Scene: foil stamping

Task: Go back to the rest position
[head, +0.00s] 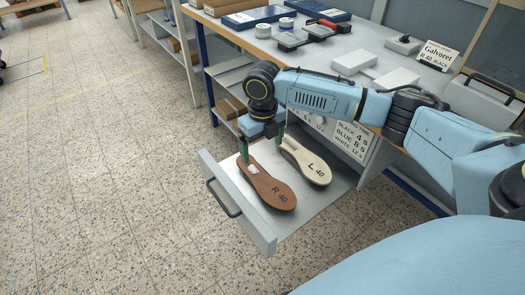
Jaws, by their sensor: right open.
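My right gripper (263,146) is open, its dark green fingers pointing down over the far end of the pulled-out drawer (282,225). A brown insole marked R 40 (273,191) lies in the drawer. Beside it on the right lies a cream insole marked L 40 (310,166). One finger is close to the heel end of the brown insole and the other is near the cream one; I cannot tell if they touch. Nothing shows held between the fingers. My left gripper is not in view.
The drawer's black handle (222,198) sticks out to the left. The bench above (345,45) holds a Galvoret sign (437,55), grey blocks (354,62), a red-handled tool (327,24) and blue trays.

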